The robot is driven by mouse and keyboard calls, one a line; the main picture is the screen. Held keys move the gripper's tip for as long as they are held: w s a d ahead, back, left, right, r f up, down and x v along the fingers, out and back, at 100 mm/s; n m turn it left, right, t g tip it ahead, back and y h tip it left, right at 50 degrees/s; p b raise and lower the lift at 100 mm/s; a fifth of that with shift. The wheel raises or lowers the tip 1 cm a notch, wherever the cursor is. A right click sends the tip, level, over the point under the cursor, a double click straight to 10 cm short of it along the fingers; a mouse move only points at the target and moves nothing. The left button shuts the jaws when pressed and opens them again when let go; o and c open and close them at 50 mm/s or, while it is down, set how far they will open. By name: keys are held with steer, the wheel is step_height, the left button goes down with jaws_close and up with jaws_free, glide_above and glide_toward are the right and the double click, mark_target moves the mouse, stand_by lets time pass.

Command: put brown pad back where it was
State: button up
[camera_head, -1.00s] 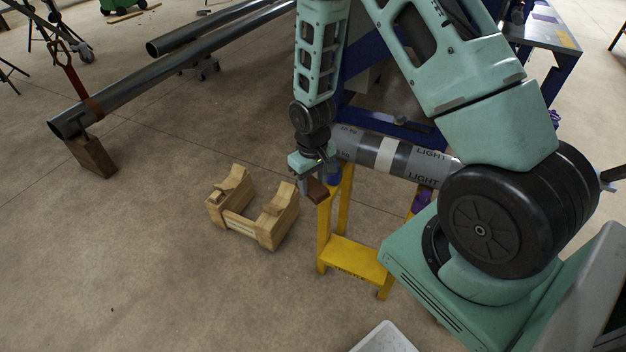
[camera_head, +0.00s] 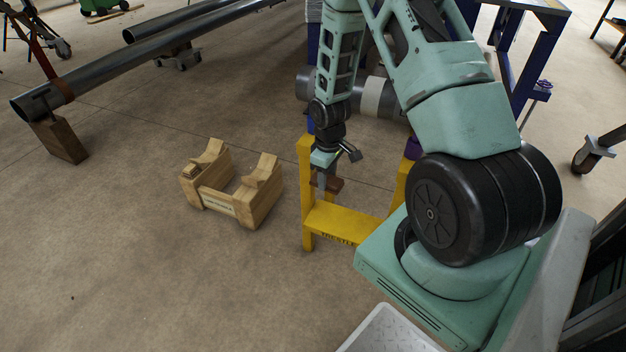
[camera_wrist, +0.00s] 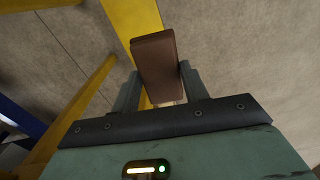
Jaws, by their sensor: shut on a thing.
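The brown pad (camera_wrist: 155,66) is a small brown block between my two fingers in the wrist view. My gripper (camera_wrist: 158,85) is shut on it. In the head view my gripper (camera_head: 322,186) points down in front of the yellow trestle (camera_head: 342,218), with the pad (camera_head: 334,184) at its fingertips, above the trestle's lower plate. The wrist view shows a yellow bar of the trestle (camera_wrist: 133,18) behind the pad. I cannot tell whether the pad touches the trestle.
A wooden cradle (camera_head: 217,201) stands on the floor left of the trestle. A grey pipe (camera_head: 371,97) lies behind my arm. A long dark pipe (camera_head: 105,82) rests on a wooden block (camera_head: 59,141) at the left. A pale tray (camera_head: 388,335) is at the bottom. The floor at front left is clear.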

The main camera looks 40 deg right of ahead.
steer(key=s+d+f+n+b, duration=0.1)
steer(key=d+f+b, duration=0.25)
steer(key=f, duration=0.25)
steer(key=s+d+f+b, duration=0.2)
steer(key=d+f+b, duration=0.1)
steer(key=f+b, duration=0.2)
steer(key=b, duration=0.6)
glide_above(343, 223)
step_height(343, 223, down, 6)
steer(key=shift+w+f, duration=0.1)
steer(key=shift+f, duration=1.1)
steer(key=shift+f+b, duration=0.45)
steer(key=shift+f, duration=0.25)
steer(key=o, duration=0.9)
steer(key=o, duration=0.5)
steer(key=shift+r, duration=0.1)
